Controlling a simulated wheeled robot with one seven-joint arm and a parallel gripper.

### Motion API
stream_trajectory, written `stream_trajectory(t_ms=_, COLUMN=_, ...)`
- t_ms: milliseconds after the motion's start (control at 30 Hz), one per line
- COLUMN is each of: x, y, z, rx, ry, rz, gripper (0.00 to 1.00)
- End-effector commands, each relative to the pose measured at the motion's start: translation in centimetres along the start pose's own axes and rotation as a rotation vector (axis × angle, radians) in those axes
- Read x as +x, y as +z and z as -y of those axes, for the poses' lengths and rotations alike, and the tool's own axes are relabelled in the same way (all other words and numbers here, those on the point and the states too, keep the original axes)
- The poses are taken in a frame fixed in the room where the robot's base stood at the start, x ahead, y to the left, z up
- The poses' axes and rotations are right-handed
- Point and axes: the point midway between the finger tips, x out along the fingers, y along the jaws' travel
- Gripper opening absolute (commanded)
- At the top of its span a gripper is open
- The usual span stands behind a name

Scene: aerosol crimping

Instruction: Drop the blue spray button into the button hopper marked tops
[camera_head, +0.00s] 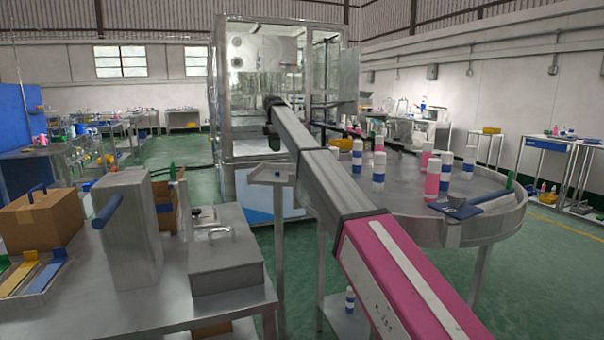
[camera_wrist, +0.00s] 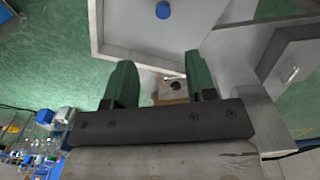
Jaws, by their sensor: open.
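The blue spray button (camera_wrist: 162,10) shows as a small blue disc at the top of the wrist view. It rests on a pale grey tray (camera_wrist: 125,28) with a raised rim. My gripper's two green fingers (camera_wrist: 160,68) are apart, with nothing held between them. The button lies beyond the fingertips, apart from them. In the head view my gripper (camera_head: 272,138) hangs at the far end of my arm, small and partly hidden, above a small tray on a post (camera_head: 270,178). I cannot read a "tops" mark in either view, so I cannot tell which thing is the button hopper.
A round metal table (camera_head: 410,200) with several blue, white and pink bottles stands right of my arm. A glass-walled machine (camera_head: 225,90) stands behind. A bench at left holds a cardboard box (camera_head: 40,220), a grey block (camera_head: 128,230) and a lidded metal box (camera_head: 225,262).

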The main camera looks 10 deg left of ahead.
Motion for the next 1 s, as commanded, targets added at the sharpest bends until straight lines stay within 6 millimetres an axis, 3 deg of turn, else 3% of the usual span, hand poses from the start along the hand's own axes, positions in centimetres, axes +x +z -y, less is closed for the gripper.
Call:
stream_trajectory(t_ms=167, x=0.7, y=-1.0, z=0.0, rx=-0.029, ry=-0.001, rz=0.000, gripper=0.51)
stream_trajectory(t_ms=433, x=4.5, y=-0.9, z=0.1, rx=-0.026, ry=-0.001, rz=0.000, gripper=0.51)
stream_trajectory(t_ms=733, x=6.7, y=-0.8, z=0.3, rx=-0.025, ry=0.000, rz=0.000, gripper=0.51)
stream_trajectory(t_ms=1000, x=10.2, y=-0.6, z=0.7, rx=-0.025, ry=0.000, rz=0.000, gripper=0.51)
